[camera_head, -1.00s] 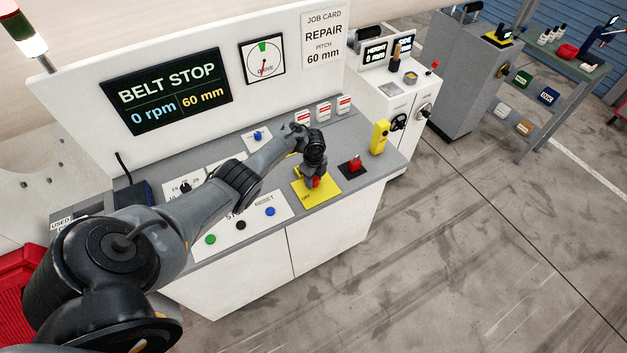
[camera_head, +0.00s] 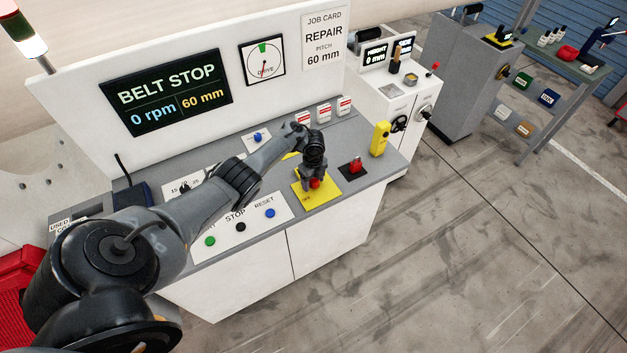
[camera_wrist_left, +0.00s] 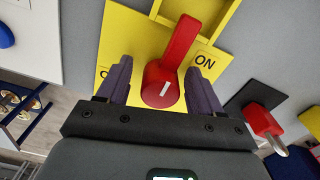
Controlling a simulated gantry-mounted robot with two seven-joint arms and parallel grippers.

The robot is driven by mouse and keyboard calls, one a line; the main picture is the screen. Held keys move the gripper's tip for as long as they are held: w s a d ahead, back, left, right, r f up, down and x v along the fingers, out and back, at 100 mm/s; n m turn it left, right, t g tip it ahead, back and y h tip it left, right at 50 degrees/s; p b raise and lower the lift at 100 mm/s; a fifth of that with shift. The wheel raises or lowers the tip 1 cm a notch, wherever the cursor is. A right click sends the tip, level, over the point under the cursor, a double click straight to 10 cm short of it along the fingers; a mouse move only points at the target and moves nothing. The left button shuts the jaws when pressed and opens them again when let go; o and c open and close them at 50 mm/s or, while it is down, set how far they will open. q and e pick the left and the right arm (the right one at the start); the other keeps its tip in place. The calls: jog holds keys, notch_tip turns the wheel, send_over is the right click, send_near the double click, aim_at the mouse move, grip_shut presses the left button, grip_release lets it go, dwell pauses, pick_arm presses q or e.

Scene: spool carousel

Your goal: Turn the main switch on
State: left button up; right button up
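The main switch is a red rotary handle (camera_wrist_left: 170,70) on a yellow plate (camera_wrist_left: 122,36). In the left wrist view its round hub sits between my fingers and its lever points up and slightly right. The label ON is to the right of it; a label at the left is mostly hidden by a finger. My left gripper (camera_wrist_left: 160,86) is open, with one finger on each side of the hub; I cannot tell whether they touch it. In the head view my left gripper (camera_head: 314,177) is over the red switch (camera_head: 315,184) on the yellow plate (camera_head: 327,194). My right gripper is not in view.
A red device on a black base (camera_head: 354,166) stands right of the plate, with a yellow box (camera_head: 379,138) behind it. Coloured push buttons (camera_head: 269,213) lie to the left. The display (camera_head: 168,90) reads BELT STOP, 0 rpm, 60 mm. The floor at right is clear.

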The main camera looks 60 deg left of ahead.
pick_arm(q)
jog(key=shift+r, duration=0.2)
jog(key=shift+r, duration=0.25)
notch_tip(320, 180, up, 9)
jog(key=p, duration=0.3)
jog(key=shift+w, duration=0.1)
jog(key=shift+r, duration=0.5)
